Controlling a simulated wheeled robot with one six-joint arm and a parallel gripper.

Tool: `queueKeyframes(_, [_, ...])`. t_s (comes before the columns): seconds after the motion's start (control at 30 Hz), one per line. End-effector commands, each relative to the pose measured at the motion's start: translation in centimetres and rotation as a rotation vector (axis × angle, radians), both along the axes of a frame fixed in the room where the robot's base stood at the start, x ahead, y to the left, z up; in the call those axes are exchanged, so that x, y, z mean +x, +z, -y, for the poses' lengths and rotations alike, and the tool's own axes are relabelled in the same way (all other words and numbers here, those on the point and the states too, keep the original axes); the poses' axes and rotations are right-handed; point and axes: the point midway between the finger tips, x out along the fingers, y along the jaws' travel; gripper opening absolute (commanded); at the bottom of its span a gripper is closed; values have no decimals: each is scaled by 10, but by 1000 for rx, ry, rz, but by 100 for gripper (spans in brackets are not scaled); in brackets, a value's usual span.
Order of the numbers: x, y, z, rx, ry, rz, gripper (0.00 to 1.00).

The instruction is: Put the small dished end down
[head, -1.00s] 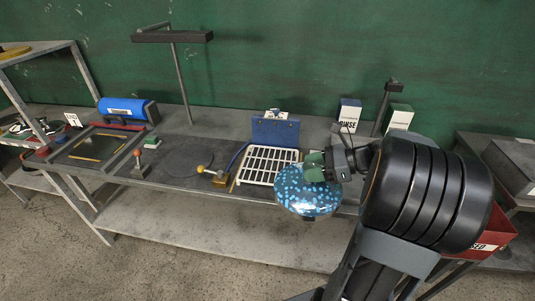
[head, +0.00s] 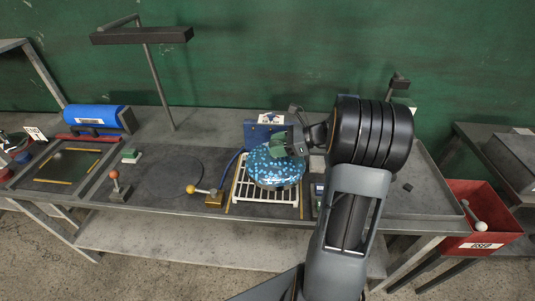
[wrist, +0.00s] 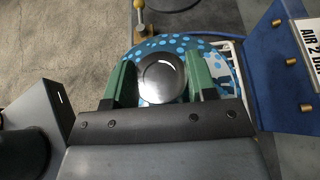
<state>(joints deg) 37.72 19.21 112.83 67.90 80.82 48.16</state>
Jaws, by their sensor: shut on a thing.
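The small dished end (head: 275,172) is a round, shiny piece with a blue spotted surface. In the head view it is over the white slatted rack (head: 241,187) on the bench; I cannot tell whether it touches the slats. My gripper (head: 290,147) is shut on it from the right and above. In the wrist view the green jaws (wrist: 160,82) stand on both sides of a round metal boss (wrist: 162,77) at the middle of the dished end (wrist: 200,48). Much of the rack is hidden under the piece.
A blue panel (head: 252,132) with a label stands behind the rack. A yellow-knobbed tool (head: 205,193) and a red-knobbed lever (head: 116,185) are to the left. A lamp (head: 142,36) overhangs the bench. A grey tray (head: 425,195) and a red "USED" bin (head: 487,222) are to the right.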

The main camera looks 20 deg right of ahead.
Motion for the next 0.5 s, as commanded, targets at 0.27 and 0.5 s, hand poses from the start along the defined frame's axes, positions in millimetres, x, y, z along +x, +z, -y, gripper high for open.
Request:
queueKeyframes(0.27, [39,-37,-5,2,3,1,0])
queueKeyframes(0.5, [53,-53,-7,1,3,3,0])
